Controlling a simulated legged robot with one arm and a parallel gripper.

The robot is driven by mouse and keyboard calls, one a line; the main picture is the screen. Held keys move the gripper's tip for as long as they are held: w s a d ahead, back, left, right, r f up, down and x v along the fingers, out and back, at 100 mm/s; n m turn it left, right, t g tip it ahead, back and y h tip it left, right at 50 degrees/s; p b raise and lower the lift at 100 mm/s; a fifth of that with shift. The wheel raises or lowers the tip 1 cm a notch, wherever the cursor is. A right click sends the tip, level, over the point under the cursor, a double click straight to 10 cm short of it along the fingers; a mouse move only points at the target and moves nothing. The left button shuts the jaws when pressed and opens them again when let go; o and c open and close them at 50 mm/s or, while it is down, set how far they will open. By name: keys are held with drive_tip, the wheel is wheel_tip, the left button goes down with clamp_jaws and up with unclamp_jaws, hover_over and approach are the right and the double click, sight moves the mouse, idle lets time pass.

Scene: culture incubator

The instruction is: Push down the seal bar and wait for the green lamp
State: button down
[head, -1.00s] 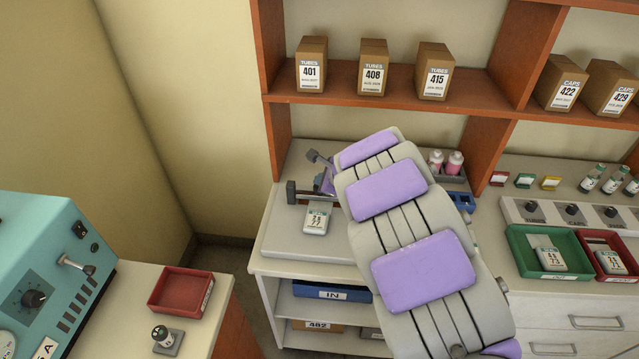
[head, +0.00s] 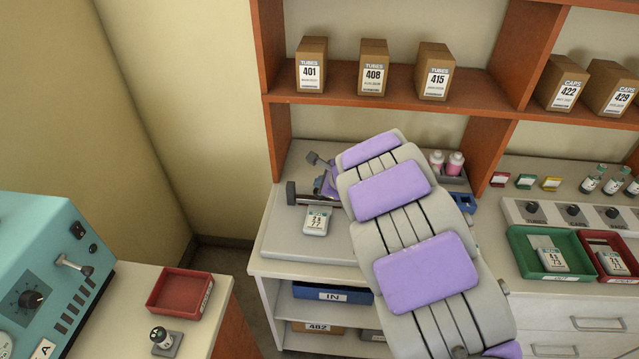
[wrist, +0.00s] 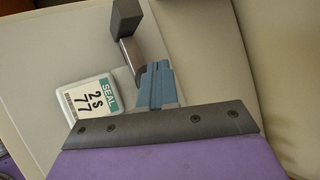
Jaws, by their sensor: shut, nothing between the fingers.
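The seal bar shows in the head view as a dark grey block (head: 291,193) with a dark bar running right from it, over a pale base plate (head: 290,241). In the wrist view, the block (wrist: 126,17) and a shiny metal rod lie just beyond my gripper (wrist: 155,82). My blue-grey fingers are shut with nothing between them, at or just above the rod; I cannot tell whether they touch. A white case labelled SEAL 2s 77 (wrist: 92,100) lies beside them, also in the head view (head: 317,221). My arm hides the bar's right part. No lit green lamp is visible.
A green tray (head: 526,268) and a red tray (head: 581,241) sit further right. An orange-brown shelf (head: 350,86) with boxes rises behind. A teal machine (head: 40,240) stands at left.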

drive_tip(key=shift+r, duration=0.1)
drive_tip(key=shift+r+p, duration=1.35)
drive_tip(key=shift+r, duration=0.35)
wheel_tip(320, 180, up, 5)
drive_tip(key=p, duration=0.4)
